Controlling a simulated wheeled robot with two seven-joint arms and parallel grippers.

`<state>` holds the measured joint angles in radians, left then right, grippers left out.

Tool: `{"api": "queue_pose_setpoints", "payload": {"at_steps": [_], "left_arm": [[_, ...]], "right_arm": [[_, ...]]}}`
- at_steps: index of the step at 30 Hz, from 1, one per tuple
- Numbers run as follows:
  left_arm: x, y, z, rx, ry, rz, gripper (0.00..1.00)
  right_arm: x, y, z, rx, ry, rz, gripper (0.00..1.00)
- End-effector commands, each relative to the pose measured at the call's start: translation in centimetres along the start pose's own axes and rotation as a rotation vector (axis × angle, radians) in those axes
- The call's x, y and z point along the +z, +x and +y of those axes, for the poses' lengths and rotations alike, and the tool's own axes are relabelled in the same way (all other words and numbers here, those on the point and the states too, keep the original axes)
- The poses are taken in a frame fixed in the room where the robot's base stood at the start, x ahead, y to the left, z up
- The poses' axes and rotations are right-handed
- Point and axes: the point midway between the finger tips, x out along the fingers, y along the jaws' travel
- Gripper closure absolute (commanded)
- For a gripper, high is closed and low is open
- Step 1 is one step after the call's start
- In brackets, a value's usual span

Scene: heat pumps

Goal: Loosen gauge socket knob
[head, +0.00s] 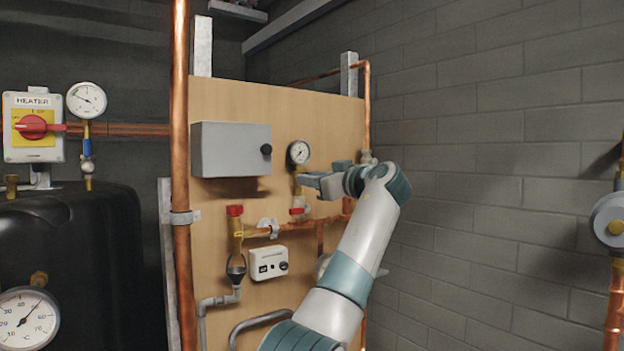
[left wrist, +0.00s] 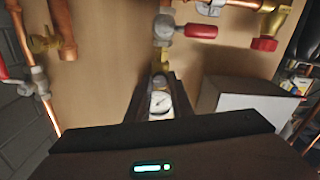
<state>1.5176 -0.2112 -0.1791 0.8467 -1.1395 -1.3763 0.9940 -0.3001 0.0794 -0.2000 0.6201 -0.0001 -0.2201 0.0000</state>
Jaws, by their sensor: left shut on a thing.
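The small round gauge (head: 298,152) with a white face and dark rim stands above a brass fitting on the wooden panel. Its socket is around the stem below the dial, largely covered by my gripper. My left gripper (head: 308,180) reaches in from the right at that stem. In the left wrist view the gauge face (left wrist: 160,103) shows between the two dark fingers, whose tips (left wrist: 159,78) are shut on the socket knob below the dial. The knob itself is mostly hidden. A brass fitting (left wrist: 163,58) continues beyond the fingertips. My right gripper is in neither view.
A red-handled valve (left wrist: 200,30) sits close by the socket. A grey box (head: 231,150) is left of the gauge; a white controller (head: 269,263) and red-capped brass valve (head: 235,212) are lower. A black tank (head: 75,255) and heater switch (head: 33,127) stand left.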

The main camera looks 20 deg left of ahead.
Motion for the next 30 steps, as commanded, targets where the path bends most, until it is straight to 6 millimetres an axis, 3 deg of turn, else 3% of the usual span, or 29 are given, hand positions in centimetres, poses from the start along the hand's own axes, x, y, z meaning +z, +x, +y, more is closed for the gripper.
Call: {"api": "queue_pose_setpoints", "payload": {"at_steps": [1,11,12,14,25,30], "left_arm": [[0.7,0.0,0.0,-0.004,0.001,-0.011,1.0],[0.8,0.0,0.0,-0.004,-0.001,-0.012,1.0],[0.8,0.0,0.0,-0.004,-0.001,-0.012,0.75],[0.7,0.0,-0.1,-0.004,-0.001,-0.01,0.61],[0.3,-0.1,0.0,-0.001,-0.004,-0.003,0.61],[0.3,-1.1,0.0,0.001,-0.005,-0.002,0.61]], "right_arm": [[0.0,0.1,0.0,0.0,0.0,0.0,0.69],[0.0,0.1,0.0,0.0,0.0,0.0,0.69],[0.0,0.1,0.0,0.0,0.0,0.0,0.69],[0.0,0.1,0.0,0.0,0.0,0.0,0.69],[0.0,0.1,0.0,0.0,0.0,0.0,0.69],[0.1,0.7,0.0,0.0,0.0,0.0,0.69]]}}
